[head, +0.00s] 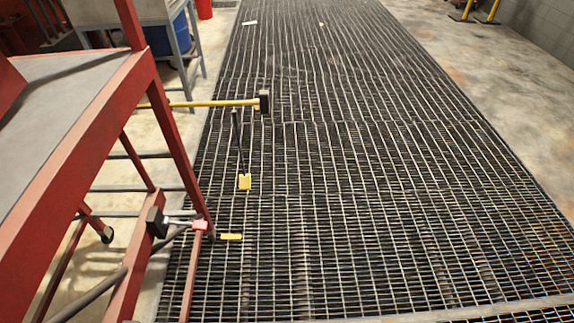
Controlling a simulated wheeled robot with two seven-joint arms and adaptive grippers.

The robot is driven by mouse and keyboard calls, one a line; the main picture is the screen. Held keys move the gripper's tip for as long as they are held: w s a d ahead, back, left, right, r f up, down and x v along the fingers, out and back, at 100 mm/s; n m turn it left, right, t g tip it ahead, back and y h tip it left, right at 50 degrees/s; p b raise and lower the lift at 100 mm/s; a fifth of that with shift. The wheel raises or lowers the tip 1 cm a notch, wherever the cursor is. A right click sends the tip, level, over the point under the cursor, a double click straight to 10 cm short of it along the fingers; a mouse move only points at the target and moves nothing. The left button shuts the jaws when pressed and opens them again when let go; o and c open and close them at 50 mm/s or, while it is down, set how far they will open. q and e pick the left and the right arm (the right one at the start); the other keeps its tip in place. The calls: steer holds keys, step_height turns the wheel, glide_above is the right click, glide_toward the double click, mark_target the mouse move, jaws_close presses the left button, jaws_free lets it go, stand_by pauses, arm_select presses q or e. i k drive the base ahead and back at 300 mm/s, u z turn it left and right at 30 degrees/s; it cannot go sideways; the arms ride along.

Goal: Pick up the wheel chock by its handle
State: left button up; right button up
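A small yellow block (244,182) rests on the floor grating, left of the middle of the head view. A thin dark rod (237,138) runs up from it in the picture. It looks like the wheel chock with its handle, though it is too small to be sure. A smaller flat yellow piece (231,237) lies nearer, beside the red cart's leg. I cannot tell what it is. Neither of my grippers shows in the head view, and nothing is seen touching the yellow block.
A red-framed cart (105,110) with a grey top fills the left side. A yellow-handled sledgehammer (215,103) lies behind the block, near the rod's top. A dark-headed tool (157,222) is by the cart's leg. The metal grating (400,200) is clear to the right.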

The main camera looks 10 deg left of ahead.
mark_target(245, 179)
steer(key=z, duration=0.2)
steer(key=i, duration=1.3)
steer(key=u, duration=0.65)
steer(key=i, duration=0.9)
steer(key=u, duration=0.9)
